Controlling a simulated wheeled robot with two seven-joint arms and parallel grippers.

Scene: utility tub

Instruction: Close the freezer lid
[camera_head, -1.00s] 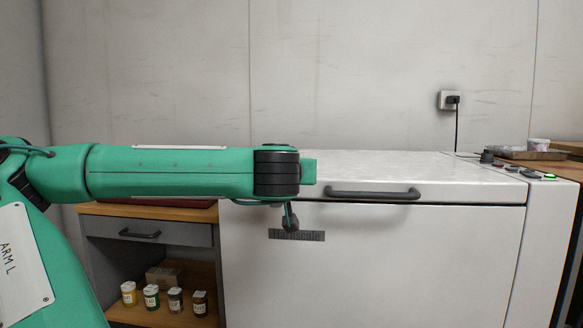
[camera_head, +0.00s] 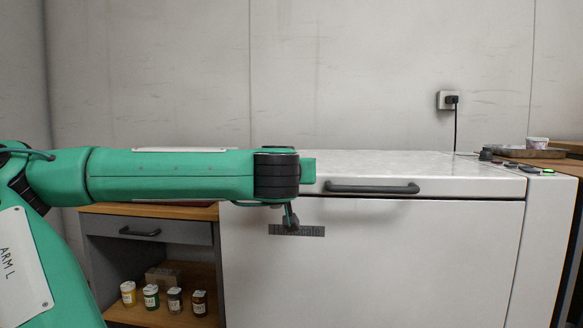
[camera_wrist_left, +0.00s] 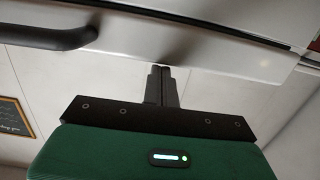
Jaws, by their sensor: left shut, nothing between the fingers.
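The white freezer lid (camera_head: 415,166) lies flat and level on the chest freezer (camera_head: 420,260). Only a thin dark seam shows under its front edge; I cannot tell if it is fully seated. The dark bar handle (camera_head: 372,188) is on its front face. In the left wrist view, my left gripper (camera_wrist_left: 163,70) is shut and empty, fingertips close to the lid's lower front edge (camera_wrist_left: 215,45); contact is unclear. The handle (camera_wrist_left: 45,36) is to its left there. In the head view my left wrist hides the lid's left front corner and most of the gripper. My right gripper is out of view.
A dark nameplate (camera_head: 312,230) is on the freezer front. A grey cabinet (camera_head: 150,230) with several jars stands at left. Control knobs (camera_head: 510,165) sit at the right, and a tray (camera_head: 528,153) is behind them. A wall plug (camera_head: 451,100) is above.

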